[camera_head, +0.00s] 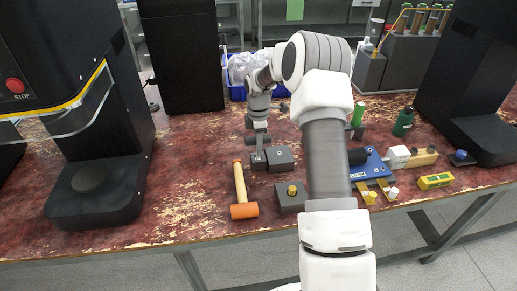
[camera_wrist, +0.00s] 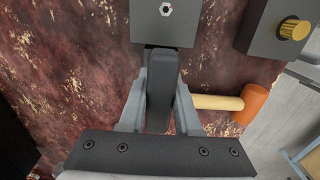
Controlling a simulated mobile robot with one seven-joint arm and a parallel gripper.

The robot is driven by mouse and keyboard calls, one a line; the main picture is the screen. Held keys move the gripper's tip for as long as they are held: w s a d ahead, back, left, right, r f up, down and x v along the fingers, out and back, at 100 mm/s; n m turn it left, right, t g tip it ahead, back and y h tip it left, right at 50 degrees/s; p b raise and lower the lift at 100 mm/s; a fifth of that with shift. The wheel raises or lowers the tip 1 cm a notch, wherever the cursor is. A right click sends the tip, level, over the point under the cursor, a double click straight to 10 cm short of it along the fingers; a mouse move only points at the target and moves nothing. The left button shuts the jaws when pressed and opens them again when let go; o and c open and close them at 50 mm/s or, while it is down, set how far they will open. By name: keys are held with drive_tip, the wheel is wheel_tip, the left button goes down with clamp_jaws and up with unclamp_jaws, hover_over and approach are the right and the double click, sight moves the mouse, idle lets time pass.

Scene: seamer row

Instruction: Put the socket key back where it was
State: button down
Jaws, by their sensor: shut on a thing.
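My gripper (camera_head: 258,148) is low over the table, left of a dark grey block. In the wrist view its two grey fingers (camera_wrist: 160,100) are shut on a dark, elongated piece, which I take for the socket key (camera_wrist: 161,78). The key's far end lies at the near edge of the dark grey block (camera_wrist: 150,30); I cannot tell whether they touch. This block has a small light hexagonal feature on its top and also shows in the head view (camera_head: 281,160). The key's lower end is hidden.
An orange-headed hammer (camera_head: 244,211) lies close to the gripper. A block with a brass knob (camera_head: 289,198) stands nearby. A blue fixture (camera_head: 372,166), green bottle (camera_head: 403,122) and yellow device (camera_head: 434,181) are at right. Black machines (camera_head: 95,180) flank the worn red table.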

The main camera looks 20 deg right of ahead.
drive_tip(key=shift+f, duration=0.55)
drive_tip(key=shift+f, duration=0.15)
drive_tip(key=c, duration=0.6)
unclamp_jaws()
